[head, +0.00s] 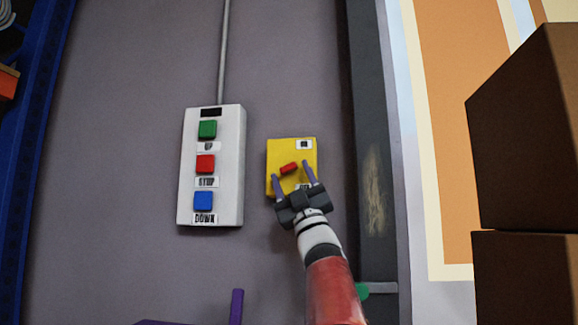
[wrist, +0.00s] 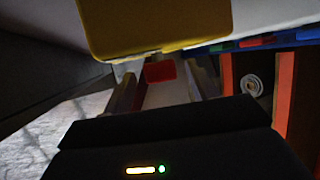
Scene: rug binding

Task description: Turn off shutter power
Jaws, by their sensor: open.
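A yellow switch box (head: 276,152) is on the grey wall, right of the button panel. Its small red handle (head: 289,168) lies nearly sideways, with its right end a little higher. A label at the box's upper right seems to read ON; a lower label is partly hidden by my gripper. My gripper (head: 291,172) is open, with one finger on each side of the red handle. In the wrist view the yellow box (wrist: 160,25) fills the top, and the red handle (wrist: 160,71) shows between the fingers. I cannot tell whether either finger touches it.
A white panel (head: 232,190) with green UP, red STOP and blue DOWN buttons is left of the switch box. A grey conduit (head: 223,50) runs up from it. A dark post (head: 368,130) stands close on the right. Brown boxes (head: 525,130) are stacked far right.

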